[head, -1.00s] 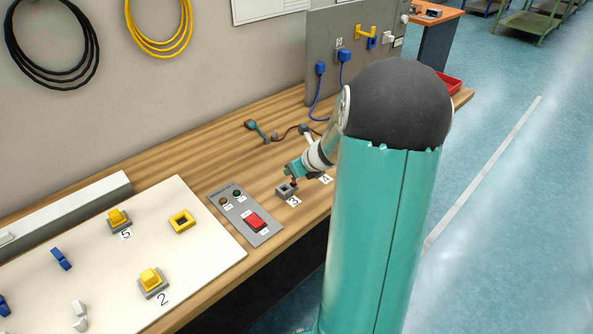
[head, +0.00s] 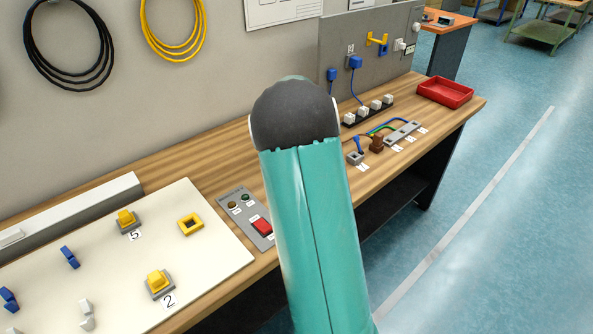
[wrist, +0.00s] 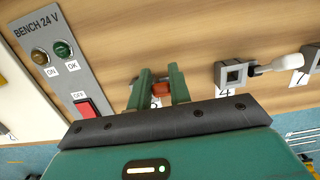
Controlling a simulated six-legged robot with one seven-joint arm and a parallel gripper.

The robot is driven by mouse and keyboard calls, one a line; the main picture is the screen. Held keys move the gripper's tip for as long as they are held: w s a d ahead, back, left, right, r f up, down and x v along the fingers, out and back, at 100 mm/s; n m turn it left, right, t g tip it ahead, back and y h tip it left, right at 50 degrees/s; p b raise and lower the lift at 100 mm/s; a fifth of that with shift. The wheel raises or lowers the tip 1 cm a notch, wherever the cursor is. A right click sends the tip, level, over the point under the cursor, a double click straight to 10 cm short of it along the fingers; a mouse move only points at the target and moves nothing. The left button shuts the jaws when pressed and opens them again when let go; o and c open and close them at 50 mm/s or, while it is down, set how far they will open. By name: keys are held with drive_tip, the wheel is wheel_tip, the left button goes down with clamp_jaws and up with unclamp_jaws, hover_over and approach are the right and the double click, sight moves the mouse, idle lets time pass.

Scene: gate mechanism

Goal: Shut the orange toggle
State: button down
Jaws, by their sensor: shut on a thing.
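The orange toggle (wrist: 161,89) shows in the wrist view as a small orange piece between my green fingers. My gripper (wrist: 159,76) is shut on it, just above the wooden bench. The toggle's base and number label are mostly hidden by my fingers and the dark gripper body. Whether the toggle is fully over to one side cannot be told. In the head view my arm covers the gripper and the toggle.
The red-switch panel (wrist: 70,75) is left of my gripper in the wrist view. Right of it sits a grey block (wrist: 233,76) beside label 4, with a white-ended lever (wrist: 285,64). In the head view, a red tray (head: 445,92) stands at the bench's far end.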

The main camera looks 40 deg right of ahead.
drive_tip(key=shift+w+f+g, duration=0.15)
drive_tip(key=shift+w+g, duration=0.05)
drive_tip(key=shift+g, duration=0.3)
drive_tip(key=c, duration=1.3)
unclamp_jaws()
drive_tip(key=r, duration=1.3)
drive_tip(key=shift+s+r, duration=0.3)
drive_tip(key=shift+r, duration=0.05)
